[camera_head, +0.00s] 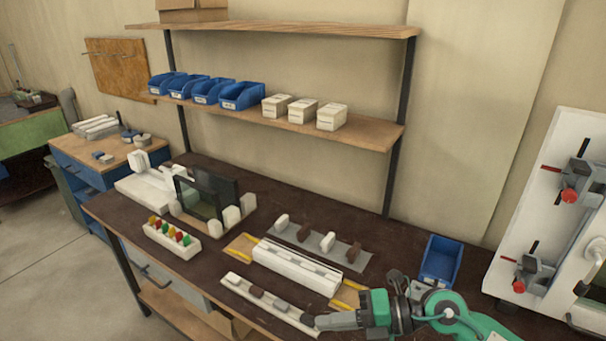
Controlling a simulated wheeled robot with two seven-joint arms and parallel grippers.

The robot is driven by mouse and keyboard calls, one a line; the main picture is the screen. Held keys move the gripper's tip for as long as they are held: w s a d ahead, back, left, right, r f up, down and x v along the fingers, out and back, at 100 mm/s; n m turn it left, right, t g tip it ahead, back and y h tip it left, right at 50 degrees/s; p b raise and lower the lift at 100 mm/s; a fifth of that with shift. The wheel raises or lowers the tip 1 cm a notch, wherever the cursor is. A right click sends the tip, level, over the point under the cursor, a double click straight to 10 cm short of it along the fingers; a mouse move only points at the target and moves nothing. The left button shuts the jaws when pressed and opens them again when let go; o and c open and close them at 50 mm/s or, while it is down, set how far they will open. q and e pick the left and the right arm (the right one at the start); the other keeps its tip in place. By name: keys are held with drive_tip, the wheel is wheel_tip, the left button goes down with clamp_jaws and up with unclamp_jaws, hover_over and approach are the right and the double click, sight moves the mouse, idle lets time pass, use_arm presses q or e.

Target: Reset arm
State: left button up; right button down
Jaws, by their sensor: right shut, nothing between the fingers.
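My right arm, green and grey, comes in from the lower right over the dark bench (225,278). My right gripper (312,321) is shut and empty, close to the right end of a pale strip (242,284) that carries dark and light pieces. From this view I cannot tell whether it touches the strip. Behind it lies a long white profile block (296,266) on a yellow-edged base. My left gripper is not in view.
A grey plate (316,240) with white and brown pieces lies behind the block. An empty blue bin (440,260) stands right of it. A white fixture panel (545,215) with red-knobbed clamps stands at the right. A rack (172,241) of coloured pieces and a dark screen (203,195) are at the left.

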wheel_tip(320, 180, up, 8)
drive_tip(key=w+m+t+y, duration=0.1)
drive_tip(key=m+t+y, duration=0.3)
drive_tip(key=m+t, duration=0.35)
drive_tip(key=w+d+m+t+h, duration=0.4)
drive_tip(key=d+m+t+h, duration=0.25)
drive_tip(key=m+t, duration=0.45)
drive_tip(key=s+d+f+m+g+h, duration=0.25)
drive_tip(key=d+f+m+h, duration=0.25)
drive_tip(key=f+m+h, duration=0.25)
drive_tip(key=s+d+f+m+g+h, duration=0.2)
drive_tip(key=d+f+m+g+h, duration=0.1)
drive_tip(key=d+f+m+h, duration=0.4)
drive_tip(key=s+f+m+g+y, duration=0.1)
drive_tip(key=s+f+g, duration=0.4)
drive_tip(key=s+f, duration=0.3)
drive_tip(key=s+f+g+y, duration=0.1)
drive_tip(key=s+f+g, duration=0.5)
drive_tip(key=s, duration=0.5)
wheel_tip(320, 180, down, 31)
drive_tip(key=s+d+f+g, duration=0.2)
drive_tip(key=s+f, duration=1.6)
drive_tip(key=s, duration=0.1)
drive_tip(key=shift+d+f, duration=0.25)
drive_tip(key=shift+f, duration=0.05)
